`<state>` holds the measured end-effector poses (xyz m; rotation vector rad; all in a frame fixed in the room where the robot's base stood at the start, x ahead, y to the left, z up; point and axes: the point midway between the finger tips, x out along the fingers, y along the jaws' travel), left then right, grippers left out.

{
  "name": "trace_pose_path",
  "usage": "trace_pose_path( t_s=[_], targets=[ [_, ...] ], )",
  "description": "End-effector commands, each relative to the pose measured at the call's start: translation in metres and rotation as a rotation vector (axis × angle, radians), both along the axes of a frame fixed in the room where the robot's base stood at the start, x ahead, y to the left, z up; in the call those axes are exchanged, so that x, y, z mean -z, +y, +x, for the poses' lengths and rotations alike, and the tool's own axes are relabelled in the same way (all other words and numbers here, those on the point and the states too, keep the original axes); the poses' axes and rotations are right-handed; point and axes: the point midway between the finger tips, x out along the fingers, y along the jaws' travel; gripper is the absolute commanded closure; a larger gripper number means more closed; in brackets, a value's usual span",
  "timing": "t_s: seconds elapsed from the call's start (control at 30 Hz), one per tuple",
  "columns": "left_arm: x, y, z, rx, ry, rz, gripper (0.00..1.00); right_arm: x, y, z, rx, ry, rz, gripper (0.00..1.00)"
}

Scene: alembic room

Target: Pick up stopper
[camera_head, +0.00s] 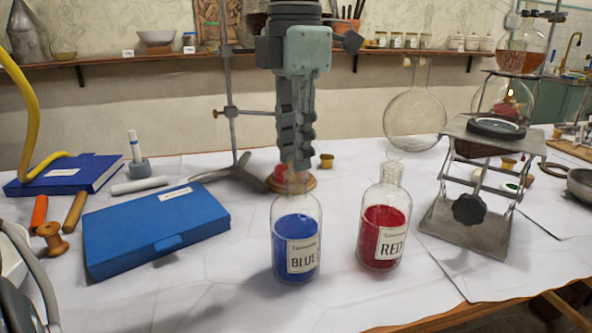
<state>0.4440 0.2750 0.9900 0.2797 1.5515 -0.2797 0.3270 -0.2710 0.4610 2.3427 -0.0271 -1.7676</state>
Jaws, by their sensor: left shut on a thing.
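My left gripper (296,155) comes down from the top centre, directly above the neck of the glass bottle labelled BLUE (296,245). Its fingers are shut on the stopper, which is mostly hidden between the fingertips and the bottle's mouth. I cannot tell whether the stopper is seated in the neck or clear of it. The bottle stands upright and holds blue contents. To its right, the glass bottle labelled RED (384,225) stands upright with red contents and a clear top. My right gripper does not show.
A blue case (155,225) lies left of the bottles. A metal lab jack (470,210) stands to the right, and a round flask (414,118) behind. A metal stand (238,165) and a wooden disc (305,184) are behind the blue bottle. The front of the table is clear.

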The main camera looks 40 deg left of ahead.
Motion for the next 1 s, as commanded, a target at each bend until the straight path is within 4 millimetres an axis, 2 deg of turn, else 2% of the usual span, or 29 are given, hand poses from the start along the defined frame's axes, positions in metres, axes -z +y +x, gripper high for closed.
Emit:
trace_pose_path(
  t_s=[0.23,0.43,0.6,0.77,1.0],
  targets=[
    [-0.008,0.000,0.001,-0.001,-0.002,0.000,0.98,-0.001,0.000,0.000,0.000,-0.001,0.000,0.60],
    [-0.045,0.000,0.001,-0.001,-0.005,0.002,0.98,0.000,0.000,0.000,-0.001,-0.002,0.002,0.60],
    [-0.078,0.000,0.000,0.000,-0.002,0.002,0.98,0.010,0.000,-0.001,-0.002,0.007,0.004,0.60],
    [-0.098,0.000,0.000,0.000,0.000,0.001,0.98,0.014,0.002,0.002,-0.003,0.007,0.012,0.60],
    [-0.116,0.000,0.000,0.002,0.001,0.000,0.98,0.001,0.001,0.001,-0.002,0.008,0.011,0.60]
  ],
)
